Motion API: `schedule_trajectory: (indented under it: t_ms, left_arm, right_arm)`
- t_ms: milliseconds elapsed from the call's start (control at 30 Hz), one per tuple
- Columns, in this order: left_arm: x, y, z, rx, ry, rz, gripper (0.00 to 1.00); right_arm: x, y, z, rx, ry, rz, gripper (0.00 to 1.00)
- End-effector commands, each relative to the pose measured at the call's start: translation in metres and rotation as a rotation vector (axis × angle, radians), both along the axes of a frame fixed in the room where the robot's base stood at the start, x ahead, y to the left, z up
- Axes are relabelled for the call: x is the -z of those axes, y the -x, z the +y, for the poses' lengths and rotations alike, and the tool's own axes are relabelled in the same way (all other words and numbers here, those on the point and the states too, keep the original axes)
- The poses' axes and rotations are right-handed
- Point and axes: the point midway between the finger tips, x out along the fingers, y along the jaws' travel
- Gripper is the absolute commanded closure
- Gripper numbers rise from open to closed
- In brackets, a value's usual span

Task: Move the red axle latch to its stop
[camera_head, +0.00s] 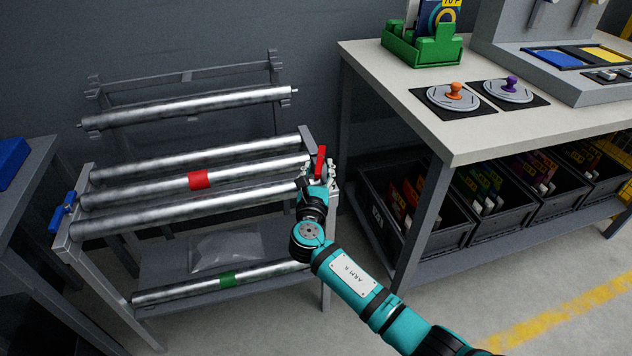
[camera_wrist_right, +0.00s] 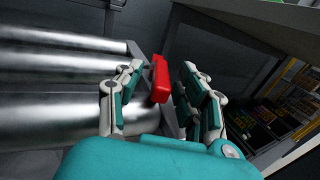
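The red axle latch (camera_head: 321,161) stands up at the right end of the roller rack (camera_head: 307,139). In the right wrist view the red latch (camera_wrist_right: 161,79) is between the two fingers of my right gripper (camera_wrist_right: 163,82). The fingers are apart, with a visible gap on each side of the latch, so no contact shows. In the head view my right gripper (camera_head: 322,176) is at the rack's right end, right by the latch, and partly hides its base. My left gripper is not in view.
A blue latch (camera_head: 63,211) is at the rack's left end. Steel rollers, one with a red band (camera_head: 199,180), lie across the rack. A workbench (camera_head: 448,134) with black bins (camera_head: 460,222) below stands close on the right. Concrete floor is open in front.

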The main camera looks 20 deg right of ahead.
Motion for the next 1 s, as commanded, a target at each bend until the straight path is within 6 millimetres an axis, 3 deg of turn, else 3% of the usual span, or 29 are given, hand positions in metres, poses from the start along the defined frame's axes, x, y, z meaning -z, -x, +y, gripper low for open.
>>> schedule_trajectory:
  t_ms: [500,700,967,1000]
  left_arm:
    - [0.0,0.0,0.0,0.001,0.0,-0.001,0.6]
    - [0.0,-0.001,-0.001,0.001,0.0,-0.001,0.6]
    - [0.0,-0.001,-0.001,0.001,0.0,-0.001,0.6]
    - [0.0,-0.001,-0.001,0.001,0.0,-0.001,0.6]
  right_arm:
    - [0.001,0.092,0.035,-0.002,-0.001,0.002,0.62]
    - [0.0,0.106,0.04,0.0,0.0,0.0,0.62]
    - [0.0,0.106,0.041,0.0,0.0,0.0,0.62]
    - [0.0,0.106,0.04,0.0,-0.001,0.001,0.67]
